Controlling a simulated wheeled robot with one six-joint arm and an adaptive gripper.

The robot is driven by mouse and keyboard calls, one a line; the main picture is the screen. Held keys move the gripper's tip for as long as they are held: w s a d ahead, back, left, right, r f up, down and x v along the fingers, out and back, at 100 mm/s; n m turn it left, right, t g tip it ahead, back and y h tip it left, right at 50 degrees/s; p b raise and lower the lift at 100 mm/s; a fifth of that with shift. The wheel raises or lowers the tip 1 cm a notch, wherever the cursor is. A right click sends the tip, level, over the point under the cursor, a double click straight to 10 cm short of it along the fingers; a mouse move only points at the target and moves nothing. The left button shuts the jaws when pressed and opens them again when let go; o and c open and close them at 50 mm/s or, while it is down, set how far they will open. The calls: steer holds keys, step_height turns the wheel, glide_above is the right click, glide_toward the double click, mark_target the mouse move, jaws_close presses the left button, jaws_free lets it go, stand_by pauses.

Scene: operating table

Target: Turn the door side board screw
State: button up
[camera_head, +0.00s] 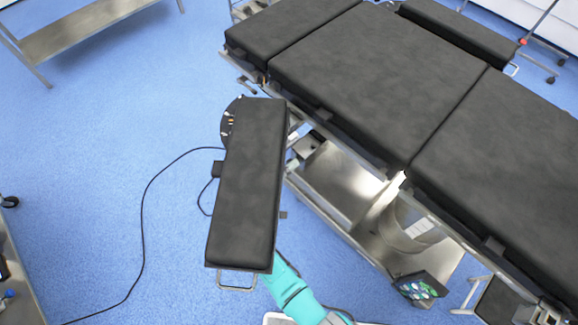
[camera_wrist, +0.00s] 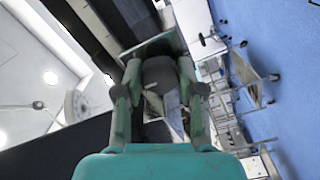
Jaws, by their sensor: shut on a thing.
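The door side board (camera_head: 250,185) is a long black padded board beside the operating table (camera_head: 375,75) in the head view. My teal arm reaches up under its near end, and the board hides my gripper there. In the wrist view, my gripper (camera_wrist: 160,78) has its two green fingers on either side of a dark rounded knob, which looks like the board screw (camera_wrist: 160,72). The fingers are shut on it. The knob's far side and its thread are hidden, and how far it is turned cannot be told.
The table's metal side rail and base (camera_head: 340,190) lie right of the board. A hand control with coloured buttons (camera_head: 418,288) hangs at the lower right. A black cable (camera_head: 143,205) runs across the blue floor at the left, which is otherwise largely clear.

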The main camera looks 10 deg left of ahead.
steer(key=o, duration=1.1)
steer(key=shift+o, duration=0.2)
steer(key=v, duration=1.2)
steer(key=shift+a, duration=0.1)
